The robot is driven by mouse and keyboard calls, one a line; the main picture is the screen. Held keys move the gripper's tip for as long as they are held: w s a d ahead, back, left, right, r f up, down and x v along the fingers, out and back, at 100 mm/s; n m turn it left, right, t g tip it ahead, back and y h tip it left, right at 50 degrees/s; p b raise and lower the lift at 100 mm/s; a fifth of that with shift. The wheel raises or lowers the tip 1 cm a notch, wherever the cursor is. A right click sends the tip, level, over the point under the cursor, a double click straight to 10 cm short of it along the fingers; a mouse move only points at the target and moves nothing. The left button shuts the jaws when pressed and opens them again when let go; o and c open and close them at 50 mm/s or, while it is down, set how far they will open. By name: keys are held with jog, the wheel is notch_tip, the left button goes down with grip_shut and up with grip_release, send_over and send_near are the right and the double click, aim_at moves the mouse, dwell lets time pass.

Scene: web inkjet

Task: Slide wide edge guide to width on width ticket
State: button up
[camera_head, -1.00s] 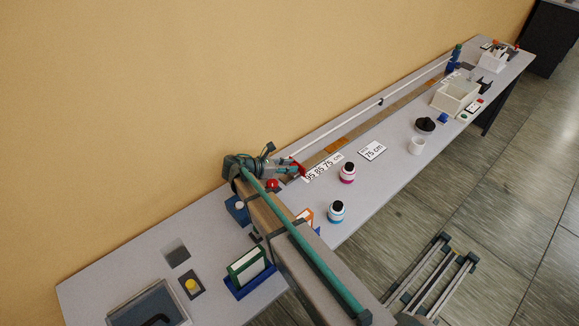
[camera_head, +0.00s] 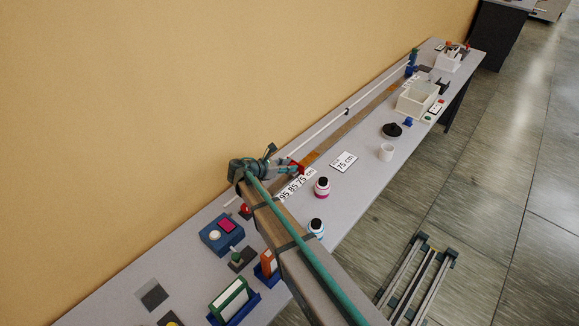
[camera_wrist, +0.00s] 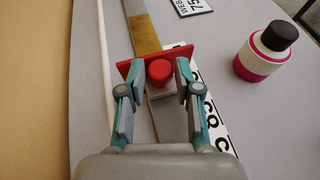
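The edge guide is a red plate with a round red knob (camera_wrist: 160,71), sitting on the long rail; it shows as a red patch (camera_head: 297,167) in the head view. My gripper (camera_wrist: 158,66) has its fingers on either side of the knob, apart, with gaps seeming to show beside it. A white scale strip (camera_head: 297,185) reading "95 85 75 cm" lies beside the rail. The guide is near its 75 end; the exact mark is hidden in the wrist view. The width ticket (camera_head: 344,162) reads 75 cm and lies on the table; part of it also shows in the wrist view (camera_wrist: 192,5).
A magenta-banded bottle (camera_head: 322,187) and a blue-banded bottle (camera_head: 316,228) stand near the front edge. An orange-brown patch (camera_head: 311,158) lies on the rail just beyond the guide.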

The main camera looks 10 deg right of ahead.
dwell(0.3)
jog(key=v, duration=1.2)
